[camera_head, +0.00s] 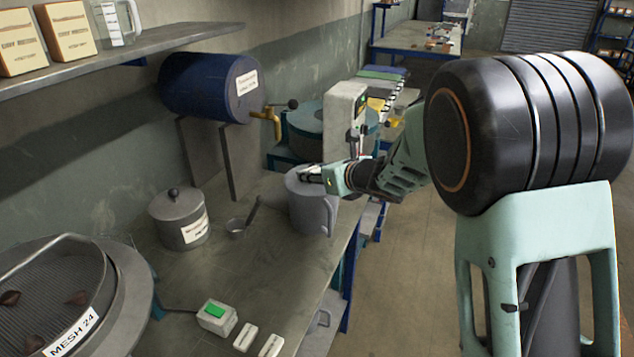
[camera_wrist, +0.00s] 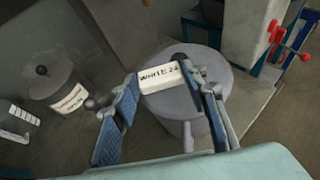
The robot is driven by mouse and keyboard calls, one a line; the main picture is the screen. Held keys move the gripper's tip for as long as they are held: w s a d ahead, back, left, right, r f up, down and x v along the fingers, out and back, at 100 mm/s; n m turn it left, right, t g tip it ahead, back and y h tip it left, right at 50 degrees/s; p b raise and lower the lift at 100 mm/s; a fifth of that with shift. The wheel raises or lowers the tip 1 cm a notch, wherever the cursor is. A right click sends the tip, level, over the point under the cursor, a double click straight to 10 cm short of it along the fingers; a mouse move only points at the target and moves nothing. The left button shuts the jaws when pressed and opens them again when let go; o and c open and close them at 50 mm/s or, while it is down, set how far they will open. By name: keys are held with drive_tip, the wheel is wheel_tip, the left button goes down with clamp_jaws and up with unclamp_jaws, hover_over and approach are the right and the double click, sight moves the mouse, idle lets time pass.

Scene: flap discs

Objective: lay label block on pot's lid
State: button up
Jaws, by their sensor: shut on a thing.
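The label block (camera_wrist: 168,77) is white with dark lettering that seems to start "WHITE". My gripper (camera_wrist: 160,92) is shut on it, one finger at each end. In the head view my gripper (camera_head: 318,174) is over the top of a grey handled vessel (camera_head: 312,212), also in the wrist view (camera_wrist: 208,92). I cannot tell if the block touches that round top. The grey pot (camera_head: 182,226) with its knobbed lid (camera_head: 174,205) stands apart to the left on the bench. In the wrist view the pot (camera_wrist: 66,95) is at left, its lid (camera_wrist: 48,80) bare apart from the knob.
A sieve marked MESH 24 (camera_head: 60,290), a green-buttoned box (camera_head: 216,316) and two white blocks (camera_head: 245,337) (camera_head: 271,346) are nearer. A blue drum (camera_head: 210,88) is behind. The middle bench is clear.

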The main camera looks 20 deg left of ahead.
sight(315, 192)
drive_tip(key=shift+w+a+f, duration=0.15)
drive_tip(key=shift+w+f, duration=0.05)
drive_tip(key=shift+f, duration=1.6)
drive_tip(key=shift+f+b, duration=0.2)
drive_tip(key=shift+b, duration=0.2)
drive_tip(key=o, duration=0.9)
drive_tip(key=shift+o, duration=0.2)
drive_tip(key=shift+r, duration=0.15)
drive_tip(key=shift+r+p, duration=0.2)
drive_tip(key=shift+p, duration=0.25)
drive_tip(key=b+v, duration=0.1)
drive_tip(key=v, duration=1)
drive_tip(key=shift+s+d, duration=0.3)
drive_tip(key=shift+s, duration=0.05)
